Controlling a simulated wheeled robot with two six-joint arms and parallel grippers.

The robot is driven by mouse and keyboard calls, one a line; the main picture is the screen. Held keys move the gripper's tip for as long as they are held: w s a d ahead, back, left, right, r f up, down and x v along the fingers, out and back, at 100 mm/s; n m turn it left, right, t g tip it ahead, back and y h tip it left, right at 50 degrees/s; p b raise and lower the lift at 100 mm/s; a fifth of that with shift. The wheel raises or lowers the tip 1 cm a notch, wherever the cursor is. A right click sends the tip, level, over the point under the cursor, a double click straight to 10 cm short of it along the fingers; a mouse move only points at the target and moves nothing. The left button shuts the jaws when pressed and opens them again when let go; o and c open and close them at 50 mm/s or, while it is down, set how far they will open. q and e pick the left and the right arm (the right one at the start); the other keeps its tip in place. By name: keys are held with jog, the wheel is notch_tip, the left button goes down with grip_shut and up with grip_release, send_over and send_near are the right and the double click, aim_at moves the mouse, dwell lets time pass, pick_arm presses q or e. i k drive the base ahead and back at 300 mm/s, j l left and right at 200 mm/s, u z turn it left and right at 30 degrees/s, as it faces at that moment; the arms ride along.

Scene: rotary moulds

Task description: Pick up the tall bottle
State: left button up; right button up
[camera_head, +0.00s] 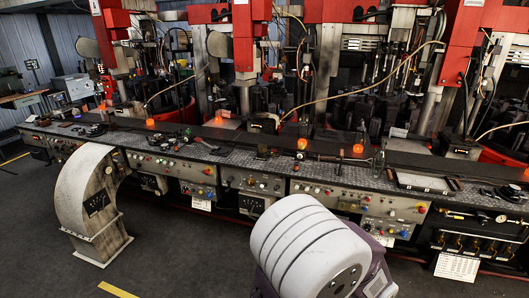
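I cannot clearly make out a tall bottle anywhere in the head view. A clear, glass-like upright shape (379,158) stands on the long dark bench (235,157), right of the middle, but it is too small to tell whether it is a bottle. Neither my left nor my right gripper is in view.
Red and grey moulding machines (245,45) stand behind the bench. Control panels (350,200) line its front. Several small orange glowing pieces (301,144) show along it. The dark floor (175,250) in front is clear.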

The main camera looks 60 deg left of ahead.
aim_at(379, 159)
jog(key=u, duration=1.1)
jog(key=i+l+u, duration=0.15)
jog(key=i, duration=0.25)
